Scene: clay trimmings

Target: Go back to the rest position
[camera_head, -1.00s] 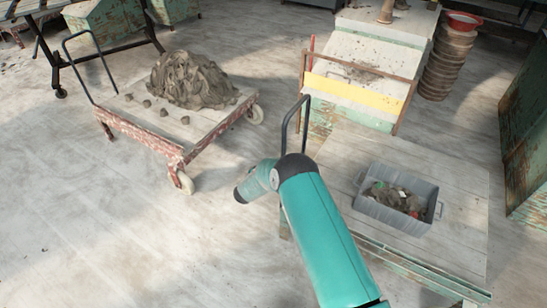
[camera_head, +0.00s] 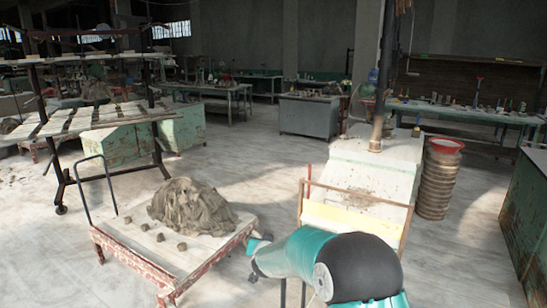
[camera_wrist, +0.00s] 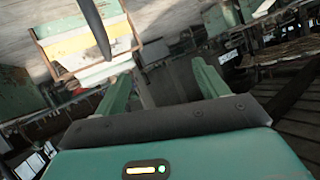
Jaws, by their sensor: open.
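My gripper (camera_wrist: 163,82) shows in the wrist view with its two green fingers spread apart and nothing between them. In the head view my teal arm is bent at the bottom centre, in front of the work stand and right of the low cart. I cannot make out the fingers clearly there. A heap of grey clay (camera_head: 190,206) lies on the cart (camera_head: 135,249), with several small clay lumps (camera_head: 144,227) along its left side.
A pale-topped stand (camera_head: 372,180) with a yellow front board is just behind my arm. Stacked round pieces (camera_head: 438,185) with a red bowl (camera_head: 445,145) on top stand right of it. A green cabinet (camera_head: 525,215) stands at the right edge. Open floor lies between the cart and the back benches.

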